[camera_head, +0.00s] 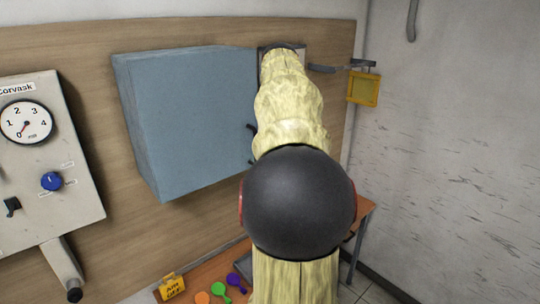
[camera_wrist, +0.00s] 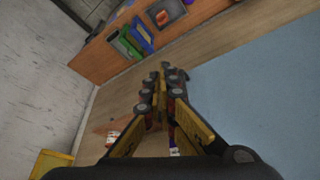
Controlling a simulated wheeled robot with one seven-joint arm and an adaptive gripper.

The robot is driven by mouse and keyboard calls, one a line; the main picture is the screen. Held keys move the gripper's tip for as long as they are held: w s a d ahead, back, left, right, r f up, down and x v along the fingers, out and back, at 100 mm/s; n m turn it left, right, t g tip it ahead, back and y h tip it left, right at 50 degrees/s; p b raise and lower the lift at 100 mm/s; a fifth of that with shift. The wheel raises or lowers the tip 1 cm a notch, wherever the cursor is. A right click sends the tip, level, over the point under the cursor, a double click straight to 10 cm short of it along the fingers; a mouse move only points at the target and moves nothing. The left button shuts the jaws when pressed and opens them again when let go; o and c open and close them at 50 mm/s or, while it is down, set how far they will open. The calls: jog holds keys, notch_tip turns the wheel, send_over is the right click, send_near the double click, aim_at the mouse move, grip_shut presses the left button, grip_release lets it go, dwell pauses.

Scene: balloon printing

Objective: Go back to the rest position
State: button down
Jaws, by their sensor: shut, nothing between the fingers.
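My gripper (camera_wrist: 164,80) is in the middle of the wrist view. Its two fingers come together at the tips, with nothing held between them. In the head view my arm, with pale yellow covering and a large dark round joint, reaches up in front of the wall. My gripper's fingers are hidden there behind the arm.
A large blue-grey box (camera_head: 190,115) is on the wooden wall panel, close to the left of my arm; it also shows in the wrist view (camera_wrist: 265,85). A yellow frame (camera_head: 363,89) hangs at the right. A gauge panel (camera_head: 45,150) is at left. The orange table (camera_head: 365,215) is below.

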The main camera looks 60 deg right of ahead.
jog(key=w+a+f+n+b, duration=0.15)
jog(key=a+f+b, duration=0.25)
jog(key=a+f, duration=0.65)
jog(key=w+a+f+n+b, duration=0.1)
jog(key=w+a+f+b, duration=0.3)
jog(key=a+f, duration=0.65)
jog(key=s+a+f+n+t+y+b, duration=0.1)
jog(key=a+f+n+b, duration=0.3)
jog(key=a+f+b, duration=0.5)
jog(key=s+a+f+n+t+y+b, duration=0.2)
jog(key=a+f+b, duration=0.8)
jog(key=a, duration=1.3)
notch_tip(320, 180, down, 5)
jog(key=s+n, duration=0.2)
jog(key=n, duration=0.1)
jog(key=shift+s+a+y, duration=0.15)
jog(key=shift+s+y, duration=0.05)
jog(key=shift+y, duration=0.1)
